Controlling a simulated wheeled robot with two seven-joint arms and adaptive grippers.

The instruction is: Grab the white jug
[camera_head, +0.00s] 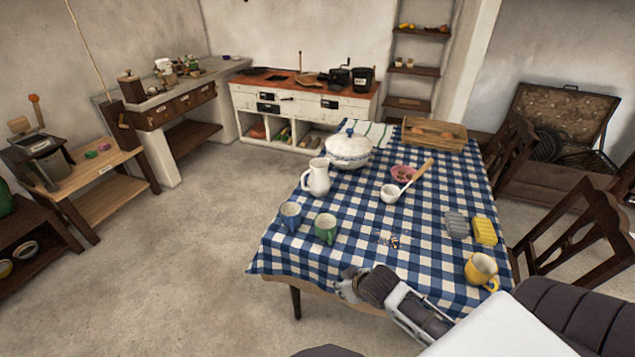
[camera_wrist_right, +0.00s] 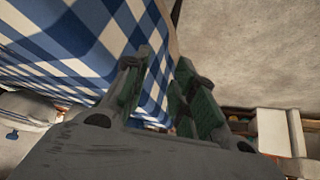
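The white jug (camera_head: 317,178) stands upright at the left side of the table in the head view, its handle toward the left. My right gripper (camera_head: 347,287) is low at the table's near edge, well apart from the jug. In the right wrist view its two fingers (camera_wrist_right: 165,75) are spread with nothing between them, close to the hanging checked cloth. The jug cannot be made out in the wrist view. My left gripper is not in view.
Chairs stand at right. The floor at left is clear.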

